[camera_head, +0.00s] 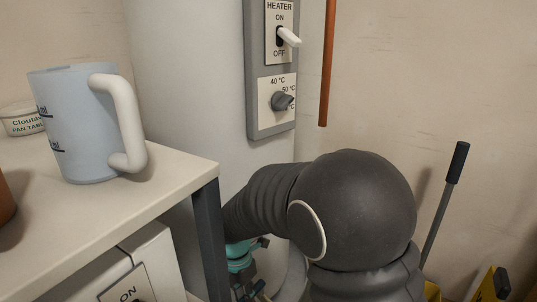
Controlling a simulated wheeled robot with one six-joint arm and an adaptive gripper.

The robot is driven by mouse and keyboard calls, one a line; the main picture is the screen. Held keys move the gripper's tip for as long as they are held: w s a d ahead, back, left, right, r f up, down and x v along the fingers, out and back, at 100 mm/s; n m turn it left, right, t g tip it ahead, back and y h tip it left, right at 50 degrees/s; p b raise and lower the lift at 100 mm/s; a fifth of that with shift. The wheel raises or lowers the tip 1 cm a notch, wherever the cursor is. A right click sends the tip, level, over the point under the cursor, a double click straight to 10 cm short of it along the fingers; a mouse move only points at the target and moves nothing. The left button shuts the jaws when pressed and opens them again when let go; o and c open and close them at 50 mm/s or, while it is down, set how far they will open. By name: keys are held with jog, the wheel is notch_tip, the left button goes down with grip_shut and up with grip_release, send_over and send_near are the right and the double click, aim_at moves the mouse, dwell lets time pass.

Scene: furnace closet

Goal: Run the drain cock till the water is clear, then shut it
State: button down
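The water heater (185,110) is a tall pale cylinder behind the bench, with a grey control panel (270,125) on its side. The drain cock is not clearly visible, and neither is any water; my arm and the bench cover the lower part of the heater. My dark arm fills the lower middle and reaches down behind the bench corner. Part of my gripper (246,290) shows at the bottom edge below a teal wrist part. Its fingertips are cut off or hidden, so I cannot tell whether it holds anything.
A pale blue measuring jug (75,130) stands on the white bench (110,215), near a tub (22,118). The panel has a white heater switch (288,37) and a dial (283,101). A copper pipe (327,65) hangs right. A black-handled rod (446,195) leans near yellow items (484,285).

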dwell(0.3)
jog(key=shift+s+d+n+p, duration=0.2)
jog(key=shift+d+n, duration=0.1)
jog(key=shift+n, duration=0.4)
jog(key=shift+s+d+n+p, duration=0.1)
jog(key=shift+s+d+n, duration=0.15)
jog(key=shift+n, duration=0.45)
jog(key=shift+d, duration=0.1)
jog(key=n, duration=0.1)
jog(key=d+n, duration=0.1)
jog(key=shift+s+n+t+p, duration=0.15)
jog(key=shift+n+t+p, duration=0.15)
jog(key=shift+p, duration=0.1)
jog(key=shift+d, duration=0.15)
jog(key=shift+d+n+p, duration=0.5)
jog(key=shift+d+n, duration=0.05)
jog(key=shift+n, duration=0.65)
